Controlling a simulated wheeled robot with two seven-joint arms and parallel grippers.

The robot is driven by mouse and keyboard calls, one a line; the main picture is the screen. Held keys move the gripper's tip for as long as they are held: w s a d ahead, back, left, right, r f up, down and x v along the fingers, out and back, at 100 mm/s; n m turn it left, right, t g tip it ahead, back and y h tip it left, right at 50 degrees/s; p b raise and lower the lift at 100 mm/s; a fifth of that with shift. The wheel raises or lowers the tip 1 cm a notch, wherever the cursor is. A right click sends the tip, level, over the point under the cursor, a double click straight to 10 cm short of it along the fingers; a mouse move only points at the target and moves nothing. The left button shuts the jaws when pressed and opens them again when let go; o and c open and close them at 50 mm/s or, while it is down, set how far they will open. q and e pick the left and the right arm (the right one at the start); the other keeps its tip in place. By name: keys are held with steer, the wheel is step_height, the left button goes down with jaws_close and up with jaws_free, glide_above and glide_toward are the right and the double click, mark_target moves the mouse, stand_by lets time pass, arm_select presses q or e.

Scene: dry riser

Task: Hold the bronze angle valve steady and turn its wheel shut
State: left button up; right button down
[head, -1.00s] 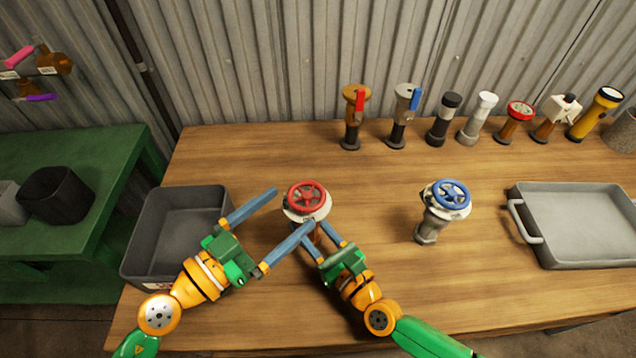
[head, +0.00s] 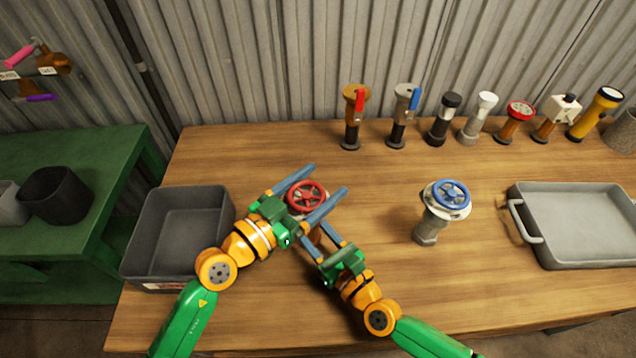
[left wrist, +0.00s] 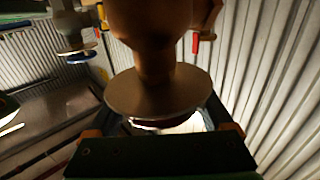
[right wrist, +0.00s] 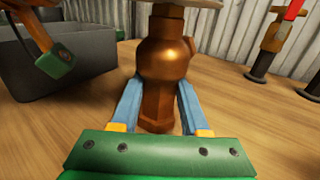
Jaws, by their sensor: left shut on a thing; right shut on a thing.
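In the left wrist view the bronze body and round flange (left wrist: 158,95) show, with the wheel mostly hidden behind the flange and my gripper. My right gripper (right wrist: 158,92) is shut on the lower bronze body, its blue fingers on both sides. In the head view that body is mostly hidden by my grippers.
A grey valve with a blue wheel (head: 452,194) stands to the right. A dark grey bin (head: 150,225) is at the left, close to my left arm. A grey tray (head: 585,222) lies at the right. Several valves and torches (head: 444,120) line the table's back edge.

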mark_target(322, 196)
arm_select(q)
steer(key=shift+s+d+f+m+g+h, duration=0.1)
steer(key=shift+s+d+m+g+h, duration=0.05)
steer(key=shift+m+g+h, duration=0.6)
steer(key=shift+s+d+f+m+g+h, duration=0.1)
steer(key=shift+m+g+h, duration=0.35)
steer(key=shift+g, duration=0.5)
steer(key=m+g, duration=0.1)
steer(key=m+g+h, duration=0.1)
steer(key=g, duration=0.1)
steer(key=shift+s+m+g, duration=0.3)
steer(key=shift+m, duration=0.1)
steer(key=m+g, duration=0.2)
steer(key=g, duration=0.1)
steer(key=m+g+h, duration=0.1)
steer(key=g, duration=0.1)
steer(key=shift+s+d+r, duration=0.1)
steer(key=shift+s+d, duration=0.05)
steer(key=shift+s, duration=0.2)
steer(key=shift+s+m+g, duration=0.2)
steer(key=shift+m+g, duration=0.4)
steer(key=shift+g, duration=0.25)
steer(key=shift+s+m+g, duration=0.15)
steer(key=shift+m+g, duration=0.45)
steer(key=shift+g, duration=0.55)
steer(key=o, duration=1.1)
steer(key=shift+o, duration=0.2)
step_height(322, 196, up, 10)
